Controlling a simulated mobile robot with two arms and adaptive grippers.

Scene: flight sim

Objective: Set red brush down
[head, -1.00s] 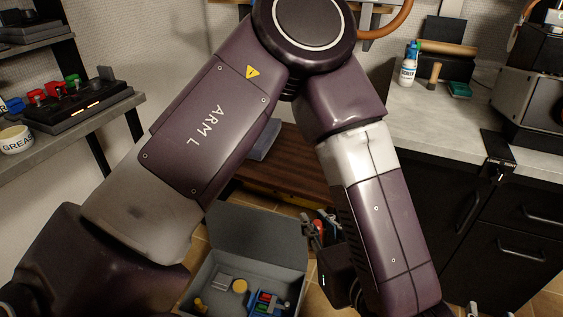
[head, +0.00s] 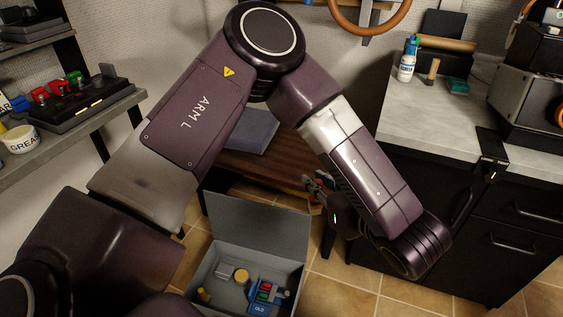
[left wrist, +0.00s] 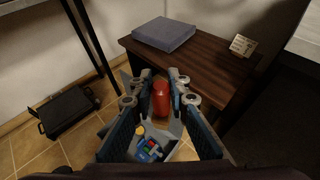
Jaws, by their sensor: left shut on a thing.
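My left gripper (head: 320,187) is above the floor, between the open grey box and the counter, in front of the small wooden table. In the left wrist view its two fingers (left wrist: 160,88) are shut on the red brush (left wrist: 161,99), of which a rounded red end shows. The rest of the brush is mostly hidden by the fingers. My right gripper is not in view.
The open grey box (head: 225,285) on the tiled floor holds several small items. The wooden table (head: 235,165) bears a grey-blue block (head: 245,130) and has bare top beside it. A counter (head: 440,130) stands right, a shelf (head: 70,130) left. A black case (left wrist: 68,110) lies on the floor.

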